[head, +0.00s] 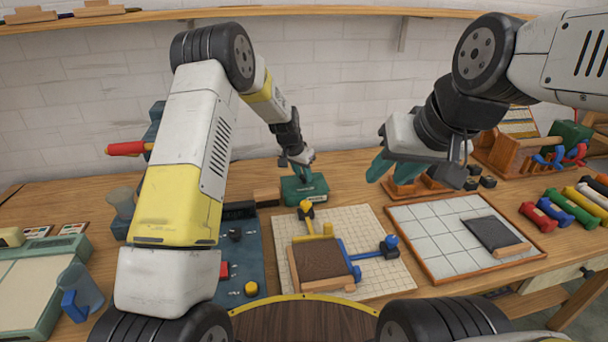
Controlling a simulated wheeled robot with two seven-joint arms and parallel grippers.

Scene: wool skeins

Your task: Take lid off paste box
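A small dark green box (304,190) with a pale label on its front stands at the back middle of the table; I take it to be the paste box. My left gripper (300,173) points down right over its top. Its fingertips are small here and overlap the box top, so I cannot tell whether they grip the lid or whether the lid sits apart from the box.
A cream grid board (375,275) with a brown block, yellow and blue clamps lies in front of the box. A white tiled tray (430,240) holds a dark pad. Colored rollers (545,216) lie at right. A blue-grey panel (235,262) is at left.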

